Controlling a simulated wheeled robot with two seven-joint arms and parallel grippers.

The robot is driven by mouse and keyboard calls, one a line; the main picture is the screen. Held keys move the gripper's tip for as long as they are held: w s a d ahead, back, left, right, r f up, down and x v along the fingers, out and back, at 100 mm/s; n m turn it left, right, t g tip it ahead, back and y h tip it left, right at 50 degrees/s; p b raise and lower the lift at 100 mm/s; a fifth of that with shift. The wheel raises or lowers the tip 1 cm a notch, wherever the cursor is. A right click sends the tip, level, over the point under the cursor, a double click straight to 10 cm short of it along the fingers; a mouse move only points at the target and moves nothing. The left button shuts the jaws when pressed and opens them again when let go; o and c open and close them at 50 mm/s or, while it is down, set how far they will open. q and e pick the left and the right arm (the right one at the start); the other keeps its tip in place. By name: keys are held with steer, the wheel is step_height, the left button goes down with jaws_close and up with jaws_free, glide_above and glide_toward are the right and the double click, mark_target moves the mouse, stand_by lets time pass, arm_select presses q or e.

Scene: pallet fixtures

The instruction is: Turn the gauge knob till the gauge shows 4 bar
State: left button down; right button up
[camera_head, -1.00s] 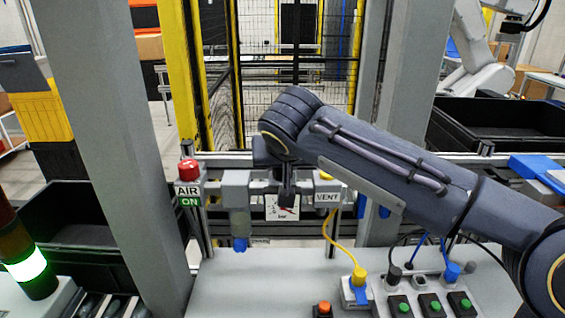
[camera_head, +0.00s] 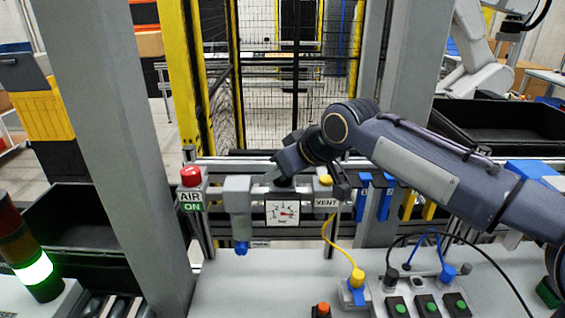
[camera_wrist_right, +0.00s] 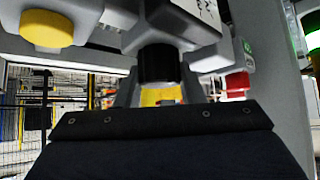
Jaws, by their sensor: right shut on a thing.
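The gauge (camera_head: 282,212) is a white square dial with a red needle, in the middle of the air unit. The needle points roughly to the right, but the numbers are too small to read. The dark gauge knob (camera_head: 284,182) sits just above the dial, mostly covered by my right gripper (camera_head: 286,176). In the right wrist view the black knob (camera_wrist_right: 159,64) stands between my fingers, and my right gripper (camera_wrist_right: 160,92) is shut on it. Part of the dial (camera_wrist_right: 207,9) shows at that view's top edge. My left gripper is out of view.
A red button (camera_head: 191,175) over the AIR ON sign is left of the gauge. The yellow vent button (camera_head: 325,180) is close on the right. A yellow hose (camera_head: 338,246) runs down to the bench (camera_head: 250,290). A grey post (camera_head: 115,150) stands at left.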

steer(key=n+g+y+p, duration=0.1)
steer(key=n, duration=0.1)
steer(key=n+g+y+p, duration=0.1)
steer(key=n+g, duration=0.1)
steer(key=shift+r+n+p, duration=0.15)
steer(key=shift+n+p, duration=0.15)
steer(key=shift+p, duration=0.05)
steer(key=shift+n+g+y+p, duration=0.4)
steer(key=shift+n+g+p, duration=0.9)
steer(key=shift+n, duration=0.5)
steer(key=o, duration=1)
steer(key=shift+d, duration=0.1)
steer(key=b+v, duration=0.1)
steer(key=v, duration=0.6)
steer(key=shift+d, duration=0.25)
steer(key=shift+r, duration=0.15)
